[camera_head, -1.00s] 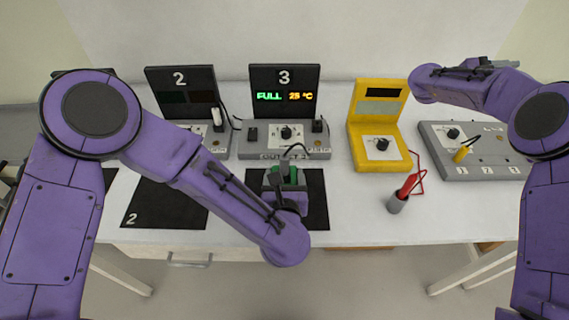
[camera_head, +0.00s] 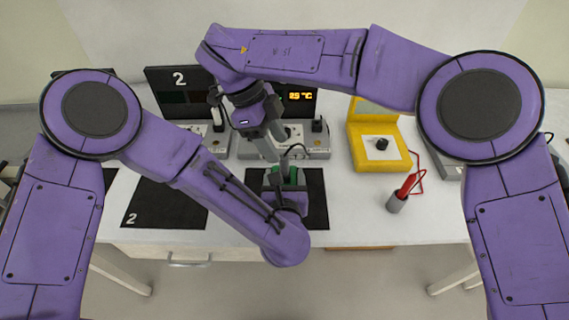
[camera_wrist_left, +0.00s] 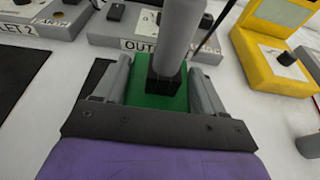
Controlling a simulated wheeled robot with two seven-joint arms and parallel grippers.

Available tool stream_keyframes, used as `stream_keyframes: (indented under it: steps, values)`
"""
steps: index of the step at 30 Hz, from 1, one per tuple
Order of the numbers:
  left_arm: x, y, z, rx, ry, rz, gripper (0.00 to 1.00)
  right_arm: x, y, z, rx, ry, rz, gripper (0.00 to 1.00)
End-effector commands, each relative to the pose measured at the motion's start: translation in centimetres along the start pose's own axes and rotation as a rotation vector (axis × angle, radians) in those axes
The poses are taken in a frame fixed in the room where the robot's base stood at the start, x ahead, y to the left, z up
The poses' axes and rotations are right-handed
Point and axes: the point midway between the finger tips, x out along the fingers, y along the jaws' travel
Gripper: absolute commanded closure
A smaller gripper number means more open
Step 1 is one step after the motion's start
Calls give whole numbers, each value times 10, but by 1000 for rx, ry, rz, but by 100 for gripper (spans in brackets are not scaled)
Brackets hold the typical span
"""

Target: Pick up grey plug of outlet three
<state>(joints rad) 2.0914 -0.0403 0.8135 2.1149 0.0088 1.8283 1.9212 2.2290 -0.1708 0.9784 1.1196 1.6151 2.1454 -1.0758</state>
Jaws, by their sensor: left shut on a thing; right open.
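The outlet three unit (camera_head: 318,153) stands at the back centre, its display partly hidden by my right arm. A black cable (camera_head: 297,147) loops from its front toward a green block (camera_head: 290,174). My left gripper (camera_head: 285,180) is shut on the green block, which also shows between its fingers in the left wrist view (camera_wrist_left: 150,102). A dark piece (camera_wrist_left: 163,84) sits on top of the block, below a grey rod-like part that may be my right gripper's finger. My right gripper (camera_head: 268,150) is open, pointing down just above and left of the block. I cannot make out the grey plug clearly.
A yellow device (camera_head: 378,148) stands right of outlet three. The white table between mat and cup is partly clear.

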Motion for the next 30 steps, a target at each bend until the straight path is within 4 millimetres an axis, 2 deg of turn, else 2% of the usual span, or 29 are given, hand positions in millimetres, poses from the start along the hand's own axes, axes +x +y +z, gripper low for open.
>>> stream_keyframes:
  steps: [5, 12, 20, 21, 25, 26, 30]
  values:
    - [0, 0, 0, 0, -1, 0, 78, 22, 0, -1, 0, 2, 1, 48]
    - [0, 0, 1, 0, -1, 0, 78, 63, 0, -4, 1, 2, 0, 48]
    - [0, 0, 0, 0, -1, 0, 78, 68, -1, -4, 4, 0, -2, 48]
    - [0, 0, 0, 0, -1, 0, 78, 68, -1, -4, 4, 0, -2, 54]
    - [0, 0, 0, 0, -1, 0, 78, 68, -1, -4, 3, 0, -2, 96]
    - [0, 0, 0, 0, -1, 0, 78, 68, -1, -4, 3, 0, -2, 100]
    - [0, 0, 1, 0, -1, 0, 78, 68, -1, -4, 3, 0, -3, 100]
